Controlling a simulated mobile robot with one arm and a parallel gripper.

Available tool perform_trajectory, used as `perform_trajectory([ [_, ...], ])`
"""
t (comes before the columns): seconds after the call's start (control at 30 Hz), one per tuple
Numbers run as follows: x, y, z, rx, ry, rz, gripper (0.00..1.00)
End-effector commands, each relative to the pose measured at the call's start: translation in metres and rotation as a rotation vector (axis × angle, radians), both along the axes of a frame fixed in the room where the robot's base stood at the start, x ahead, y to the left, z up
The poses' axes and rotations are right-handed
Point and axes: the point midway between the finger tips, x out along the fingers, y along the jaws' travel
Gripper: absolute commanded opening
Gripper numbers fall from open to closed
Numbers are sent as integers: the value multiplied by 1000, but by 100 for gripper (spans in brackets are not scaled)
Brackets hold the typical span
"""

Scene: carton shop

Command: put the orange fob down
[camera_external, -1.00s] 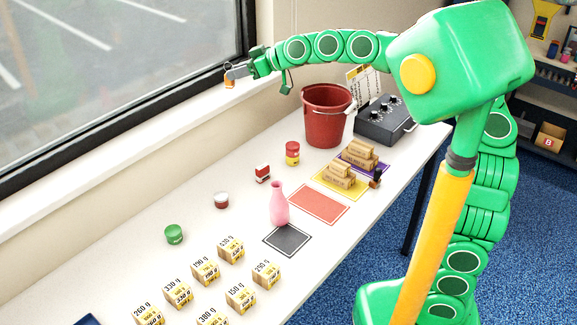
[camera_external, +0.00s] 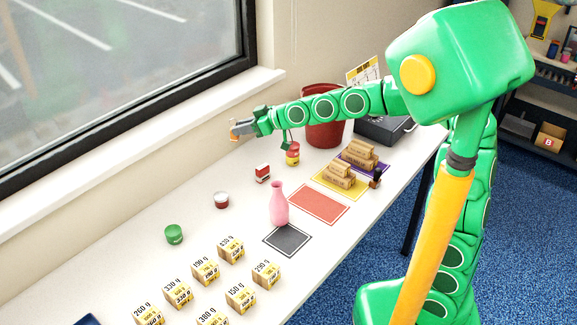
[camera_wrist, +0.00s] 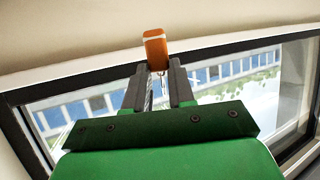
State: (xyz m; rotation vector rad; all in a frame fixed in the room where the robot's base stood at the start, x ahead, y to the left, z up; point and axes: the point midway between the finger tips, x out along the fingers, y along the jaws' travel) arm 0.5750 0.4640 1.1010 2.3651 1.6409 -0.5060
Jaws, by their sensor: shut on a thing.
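My gripper (camera_external: 238,129) is shut on the orange fob (camera_wrist: 155,48), which sticks out beyond the fingertips in the wrist view (camera_wrist: 160,72). A light band crosses the fob near its top. In the external view the fob (camera_external: 233,136) is a small orange patch at the gripper's tip. The gripper reaches out sideways at the window side of the white table (camera_external: 130,275), and the fob shows in front of the wall below the sill. It looks raised above the table; the exact height is hard to tell.
A red bucket (camera_external: 324,128) stands behind my arm. Several weight-marked boxes (camera_external: 232,249) sit in front. An orange mat (camera_external: 318,204) is bare.

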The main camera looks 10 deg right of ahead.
Motion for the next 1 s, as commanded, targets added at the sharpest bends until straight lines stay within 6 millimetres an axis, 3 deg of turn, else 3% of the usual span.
perform_trajectory([
  [0.17, -2, 0, -27, -5, 4, 4, 0],
  [1.0, -1, 0, -69, -3, 1, 3, 0],
])
